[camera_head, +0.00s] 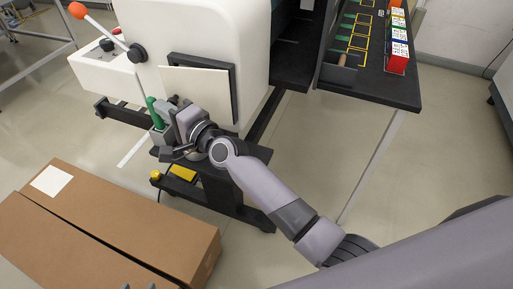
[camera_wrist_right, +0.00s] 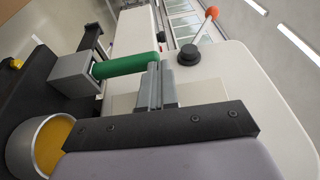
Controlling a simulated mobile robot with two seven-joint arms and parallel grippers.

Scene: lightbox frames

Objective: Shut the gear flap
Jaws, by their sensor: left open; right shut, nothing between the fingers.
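The gear flap (camera_head: 197,92) is a cream panel at a black frame (camera_head: 234,82) on the white machine. It sits askew to the frame, so it looks ajar; its hinge is hard to make out. My right gripper (camera_head: 172,104) is shut and empty at the flap's lower left, close to a green handle. In the right wrist view its fingers (camera_wrist_right: 154,86) point at the white machine, with a cream surface behind them. Whether they touch the flap I cannot tell. Only the tips of my left gripper (camera_head: 138,286) show at the bottom edge, apart and empty.
The green handle (camera_head: 154,112) stands on a grey block; it also shows in the right wrist view (camera_wrist_right: 125,65). An orange-knobbed lever (camera_head: 105,32) is above left. A cardboard box (camera_head: 110,225) fills the lower left. A black shelf (camera_head: 385,88) with coloured boxes juts out at upper right.

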